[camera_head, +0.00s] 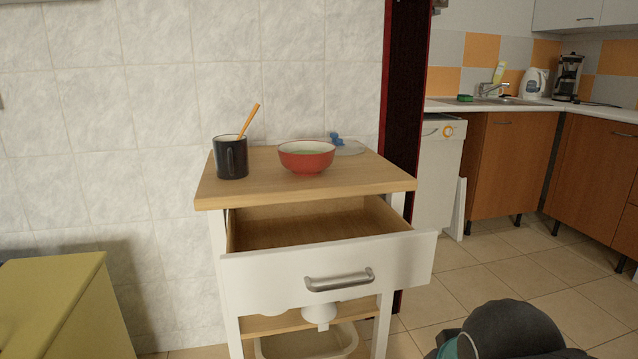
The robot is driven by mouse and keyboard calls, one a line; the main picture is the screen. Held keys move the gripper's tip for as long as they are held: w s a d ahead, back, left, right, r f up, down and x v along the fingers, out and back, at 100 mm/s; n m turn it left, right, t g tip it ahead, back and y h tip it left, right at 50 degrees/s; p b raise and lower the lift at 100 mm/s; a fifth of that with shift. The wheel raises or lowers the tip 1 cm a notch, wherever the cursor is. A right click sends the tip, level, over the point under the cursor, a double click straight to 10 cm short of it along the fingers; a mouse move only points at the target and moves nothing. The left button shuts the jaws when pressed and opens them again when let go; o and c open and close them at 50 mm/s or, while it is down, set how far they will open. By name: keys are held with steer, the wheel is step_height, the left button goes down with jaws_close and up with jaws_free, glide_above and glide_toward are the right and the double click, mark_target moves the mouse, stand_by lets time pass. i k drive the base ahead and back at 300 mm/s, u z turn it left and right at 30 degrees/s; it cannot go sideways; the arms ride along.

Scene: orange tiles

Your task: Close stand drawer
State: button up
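The stand (300,200) has a light wooden top and white legs, and it stands against the tiled wall. Its white-fronted drawer (390,264) is pulled well out, and its wooden inside shows. A metal bar handle (338,281) sits on the drawer front. A dark part of my own arm shows at the bottom right corner, apart from the drawer. My gripper is not in view.
On the stand top are a dark mug (231,158) with a yellow stick, a red bowl (306,158) and a clear lid (348,147). A yellow cabinet (60,300) is at left.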

mark_target(277, 257)
steer(key=u, duration=2.1)
steer(key=k, duration=1.25)
steer(key=z, duration=1.55)
steer(key=i, duration=0.5)
steer(key=u, duration=0.05)
